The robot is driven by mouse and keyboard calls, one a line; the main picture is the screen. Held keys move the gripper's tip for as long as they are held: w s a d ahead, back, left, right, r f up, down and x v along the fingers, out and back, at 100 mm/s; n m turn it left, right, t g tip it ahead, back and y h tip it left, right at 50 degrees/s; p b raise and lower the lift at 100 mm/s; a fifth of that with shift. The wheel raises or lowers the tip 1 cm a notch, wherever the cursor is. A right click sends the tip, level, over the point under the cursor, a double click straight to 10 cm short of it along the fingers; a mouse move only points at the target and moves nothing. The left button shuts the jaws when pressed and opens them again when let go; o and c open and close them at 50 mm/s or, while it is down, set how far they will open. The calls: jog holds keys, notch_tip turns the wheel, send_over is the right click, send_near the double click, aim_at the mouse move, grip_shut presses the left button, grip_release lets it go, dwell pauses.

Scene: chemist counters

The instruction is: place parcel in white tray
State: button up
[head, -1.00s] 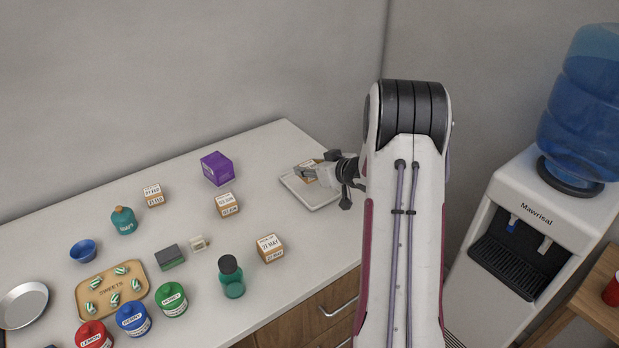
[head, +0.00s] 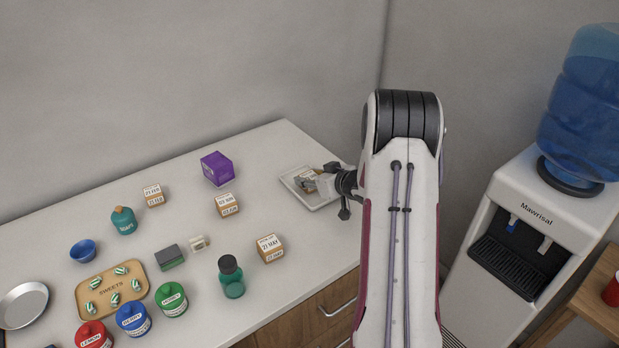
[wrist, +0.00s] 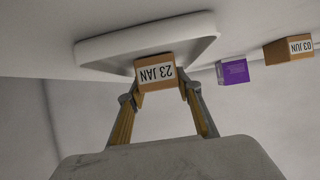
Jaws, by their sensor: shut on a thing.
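The parcel is a small brown box with a white label reading 23 JAN; it shows in the wrist view (wrist: 155,74) between my fingertips. My gripper (wrist: 160,88) is shut on it. The white tray (wrist: 95,52) lies right behind the parcel in the wrist view. In the head view the tray (head: 290,182) is at the counter's far right end, and my gripper (head: 312,180) is over it. The parcel is mostly hidden there by my gripper. I cannot tell whether the parcel touches the tray floor.
A purple box (head: 217,168) and labelled boxes (head: 227,204), (head: 270,248), (head: 153,194) stand left of the tray. Bottles, jars and a sweets board (head: 110,290) are farther left. A wall rises behind the counter. A water cooler (head: 540,220) stands at the right.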

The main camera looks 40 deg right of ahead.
jog(key=o, duration=1.1)
jog(key=shift+f, duration=0.1)
jog(key=shift+o, duration=0.2)
jog(key=shift+s+r, duration=0.35)
jog(key=shift+r, duration=0.05)
jog(key=v, duration=1.1)
jog(key=shift+r, duration=0.1)
